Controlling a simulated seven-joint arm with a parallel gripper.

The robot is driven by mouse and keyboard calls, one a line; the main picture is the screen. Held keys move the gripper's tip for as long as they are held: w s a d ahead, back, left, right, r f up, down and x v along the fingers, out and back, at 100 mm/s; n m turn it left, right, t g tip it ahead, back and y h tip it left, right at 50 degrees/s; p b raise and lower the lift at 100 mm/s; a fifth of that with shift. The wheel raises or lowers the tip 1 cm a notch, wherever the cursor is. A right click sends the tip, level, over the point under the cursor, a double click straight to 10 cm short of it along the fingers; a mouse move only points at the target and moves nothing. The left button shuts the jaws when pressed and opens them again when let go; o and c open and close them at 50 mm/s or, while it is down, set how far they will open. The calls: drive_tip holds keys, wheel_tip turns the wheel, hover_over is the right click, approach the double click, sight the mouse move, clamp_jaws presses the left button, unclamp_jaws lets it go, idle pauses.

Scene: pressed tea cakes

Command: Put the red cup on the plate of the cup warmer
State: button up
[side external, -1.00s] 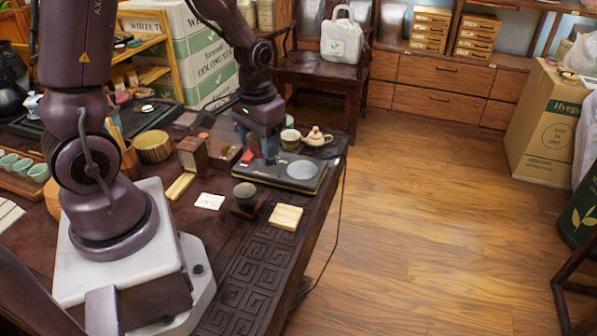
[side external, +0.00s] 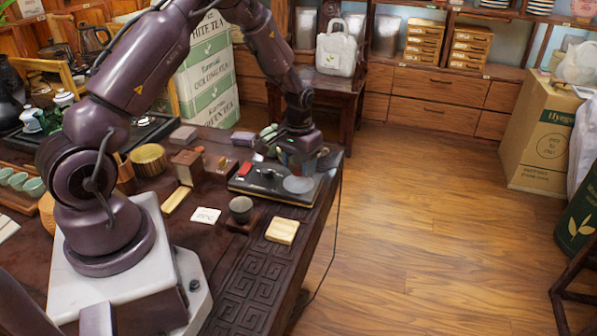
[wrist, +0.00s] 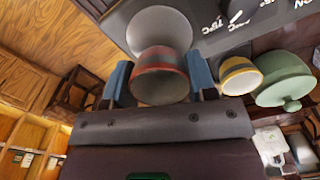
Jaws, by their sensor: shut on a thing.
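The red cup (wrist: 160,82), reddish with a grey-green band, sits between the blue fingertips of my gripper (wrist: 160,80) in the wrist view. My gripper is shut on it. In the side view my gripper (side external: 300,160) is at the far right end of the black cup warmer (side external: 247,184), pointing down, and mostly hides the cup. The pale round plate (side external: 298,185) of the warmer shows just below and in front of the gripper. In the wrist view the cup overlaps the lower part of the plate (wrist: 158,22). I cannot tell whether the cup touches it.
A yellow-and-blue cup (wrist: 240,76) and a green lidded pot (wrist: 287,82) stand close to one fingertip. A dark cup (side external: 241,208) on a small stand and a pale wooden coaster (side external: 282,231) lie in front of the warmer. The table edge is close on the right.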

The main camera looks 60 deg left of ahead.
drive_tip(key=shift+f, duration=1.25)
drive_tip(key=shift+s, duration=0.1)
drive_tip(key=o, duration=0.9)
drive_tip(key=shift+f, duration=0.15)
drive_tip(key=s+d+r+m+t, duration=0.1)
drive_tip(key=d+r, duration=0.2)
drive_tip(key=r, duration=0.8)
drive_tip(key=s+d+r+t, duration=0.1)
drive_tip(key=s+d+r, duration=0.15)
drive_tip(key=r, duration=0.85)
drive_tip(key=s+d+r+m+t, duration=0.1)
drive_tip(key=s+d+r, duration=0.2)
drive_tip(key=s, duration=0.2)
drive_tip(key=s+d+r+m+t, duration=0.1)
drive_tip(key=s+d+r, duration=0.2)
drive_tip(key=s+d, duration=0.1)
drive_tip(key=s+d+r+m+t, duration=0.1)
drive_tip(key=s+d+r, duration=0.2)
drive_tip(key=s, duration=0.4)
drive_tip(key=shift+d+r+m+t, duration=0.1)
drive_tip(key=shift+d+m+t, duration=0.2)
drive_tip(key=shift+d, duration=0.3)
